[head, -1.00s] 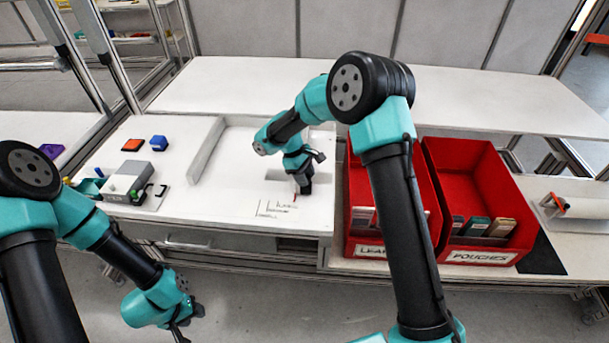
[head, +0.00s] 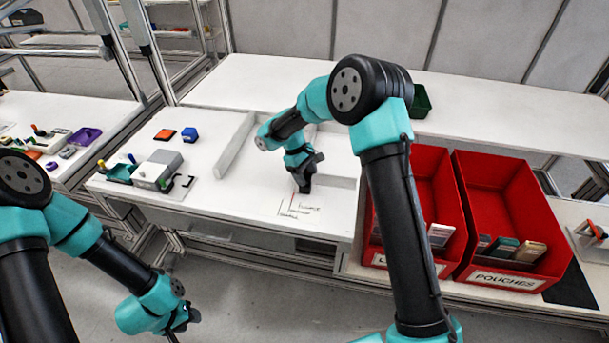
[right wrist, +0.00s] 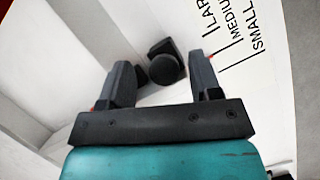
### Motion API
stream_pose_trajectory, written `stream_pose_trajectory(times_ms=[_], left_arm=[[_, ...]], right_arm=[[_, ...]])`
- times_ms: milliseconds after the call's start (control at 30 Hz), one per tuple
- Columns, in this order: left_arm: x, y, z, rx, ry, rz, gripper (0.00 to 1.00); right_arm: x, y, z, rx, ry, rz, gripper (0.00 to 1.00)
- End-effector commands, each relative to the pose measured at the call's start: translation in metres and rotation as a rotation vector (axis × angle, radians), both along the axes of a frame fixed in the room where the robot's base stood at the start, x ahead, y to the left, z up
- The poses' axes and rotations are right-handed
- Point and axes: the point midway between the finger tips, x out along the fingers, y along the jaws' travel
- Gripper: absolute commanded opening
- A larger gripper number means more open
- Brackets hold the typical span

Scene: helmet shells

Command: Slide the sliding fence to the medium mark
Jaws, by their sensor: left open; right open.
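The marked white board (head: 255,195) lies on the bench, with black lines lettered large, medium and small (head: 300,211). The lettering also shows at upper right in the right wrist view (right wrist: 235,35). My right gripper (head: 303,184) points down over the board, close to the marks. In the right wrist view its open jaws (right wrist: 163,70) stand on either side of a round black knob (right wrist: 164,68); contact cannot be told. The pale sliding fence (head: 336,181) seems to be beside the gripper, partly hidden by my right arm. My left gripper (head: 182,322) is open, low in front of the bench.
A long pale rail (head: 235,146) stands on the board's left. A grey box (head: 158,168), a blue block (head: 190,135) and an orange pad (head: 165,134) lie further left. Red bins (head: 512,205) stand at right, partly behind my right arm.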

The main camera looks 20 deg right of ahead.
Motion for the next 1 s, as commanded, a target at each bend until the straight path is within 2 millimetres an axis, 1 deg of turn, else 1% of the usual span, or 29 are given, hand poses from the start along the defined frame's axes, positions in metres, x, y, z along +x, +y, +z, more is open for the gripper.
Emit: stream_pose_trajectory(times_ms=[467, 600, 767, 867, 1000], left_arm=[[0.000, 0.000, 0.000, 0.000, 0.000, 0.001, 0.43], [0.000, 0.000, 0.000, 0.000, 0.000, 0.001, 0.43], [0.000, 0.000, 0.000, 0.000, 0.000, 0.001, 0.43], [0.000, 0.000, 0.000, 0.000, 0.000, 0.001, 0.43], [0.000, 0.000, 0.000, 0.000, 0.000, 0.001, 0.43]], right_arm=[[-0.001, 0.002, 0.000, 0.000, 0.005, 0.004, 0.55], [0.000, 0.004, 0.005, 0.000, 0.004, 0.005, 0.55], [0.005, 0.008, 0.020, -0.001, 0.003, 0.005, 0.55], [0.010, 0.011, 0.035, 0.000, 0.003, 0.004, 0.55], [0.019, 0.018, 0.061, 0.000, 0.000, 0.004, 0.55]])
